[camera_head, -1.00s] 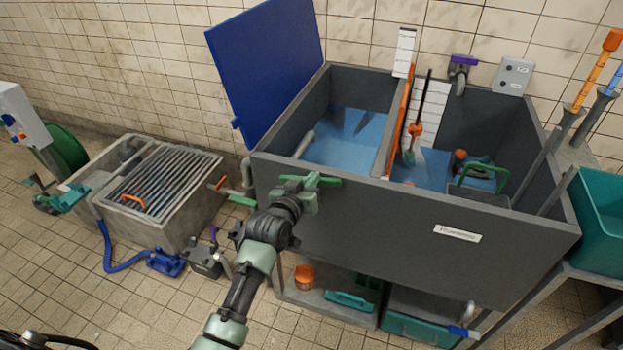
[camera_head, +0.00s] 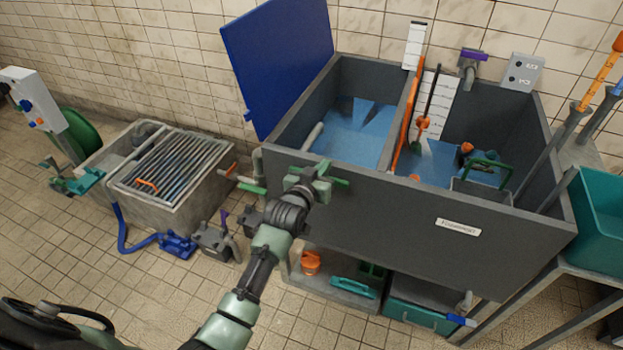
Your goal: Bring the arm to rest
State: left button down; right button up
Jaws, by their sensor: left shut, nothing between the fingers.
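My left arm (camera_head: 262,262) reaches up from the lower middle of the head view. Its left gripper (camera_head: 324,182), with green fingers, is shut and empty. It shows in front of the upper left part of the grey tank's front wall (camera_head: 400,215); I cannot tell whether it touches the wall. My right gripper is not in view.
A concrete basin with a grating (camera_head: 170,165) stands to the left. A blue pump (camera_head: 177,244) and hose lie on the tiled floor. A teal bin (camera_head: 598,215) stands at right.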

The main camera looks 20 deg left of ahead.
pick_arm(q)
jog(key=f+b+v, duration=0.1)
jog(key=v, duration=0.9)
jog(key=s+f+m+g, duration=0.15)
jog(key=s+f, duration=0.35)
jog(key=f, duration=0.6)
jog(key=s+d+f+g, duration=0.1)
jog(key=s+f+g, duration=0.25)
jog(key=f, duration=0.75)
jog(key=s+f+g, duration=0.2)
jog(key=s+f, duration=0.3)
jog(key=f, duration=0.7)
jog(key=s+a+f+g, duration=0.1)
jog(key=s+f, duration=0.5)
jog(key=s, duration=0.6)
jog(key=s+a+f+m+g, duration=0.1)
jog(key=s+a+f+g, duration=0.1)
jog(key=s+f, duration=0.5)
jog(key=s+a+f+g, duration=0.2)
jog(key=s+f+g, duration=0.2)
jog(key=s, duration=1.3)
notch_tip(320, 180, down, 3)
jog(key=shift+r+y, duration=0.25)
jog(key=shift+y, duration=0.15)
jog(key=shift+a+m, duration=0.1)
jog(key=shift+m, duration=0.25)
